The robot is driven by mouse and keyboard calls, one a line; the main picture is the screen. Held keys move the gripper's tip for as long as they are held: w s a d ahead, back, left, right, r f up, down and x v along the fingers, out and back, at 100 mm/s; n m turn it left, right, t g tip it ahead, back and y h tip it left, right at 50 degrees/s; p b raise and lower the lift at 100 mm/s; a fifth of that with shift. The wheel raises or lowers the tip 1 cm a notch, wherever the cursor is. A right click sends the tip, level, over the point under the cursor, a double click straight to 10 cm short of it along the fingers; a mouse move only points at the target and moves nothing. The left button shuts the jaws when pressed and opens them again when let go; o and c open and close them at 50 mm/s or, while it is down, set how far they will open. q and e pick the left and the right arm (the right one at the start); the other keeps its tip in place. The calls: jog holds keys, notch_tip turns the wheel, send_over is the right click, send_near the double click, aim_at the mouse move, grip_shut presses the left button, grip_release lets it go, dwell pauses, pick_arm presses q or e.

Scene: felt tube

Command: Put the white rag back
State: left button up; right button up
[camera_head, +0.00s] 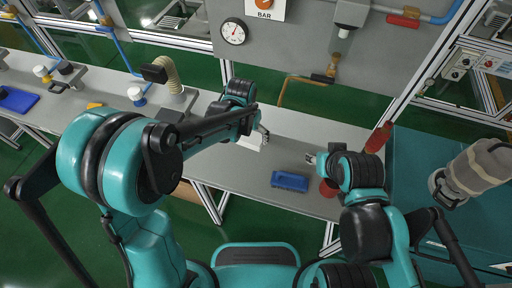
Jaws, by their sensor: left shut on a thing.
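My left gripper (262,133) is over the grey bench, left of its middle. It is shut on what looks like the white rag (250,142), a small pale patch just below and left of its fingers. The arm hides part of the rag, and I cannot tell whether it touches the bench. My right gripper (311,158) is above the bench to the right, pointing left. It is too small to tell whether its fingers are open or shut.
A blue tray (289,181) lies on the bench (240,178) near the front edge, with a red round object (328,188) beside it. A red cylinder (378,138) stands at the right end. A bent hose fixture (170,75) is at left. Bare bench lies between the grippers.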

pick_arm(q)
jog(key=s+d+r+n+p, duration=0.1)
jog(key=s+d+r+p, duration=0.2)
jog(key=s, duration=0.7)
jog(key=w+a+f+b, duration=0.1)
jog(key=a+f, duration=0.1)
jog(key=a, duration=0.1)
jog(key=w+a+f+b, duration=0.1)
jog(key=a+f, duration=0.1)
jog(key=a, duration=0.2)
jog(key=w+a+f+b, duration=0.1)
jog(key=a+f+b, duration=0.1)
jog(key=a, duration=0.1)
jog(key=shift+a+f, duration=0.35)
jog(key=shift+w+a+f, duration=0.1)
jog(key=shift+w+a, duration=0.05)
jog(key=shift+a, duration=0.05)
jog(key=shift+f, duration=0.2)
jog(key=shift+f+b, duration=1.1)
jog(key=shift+f, duration=0.7)
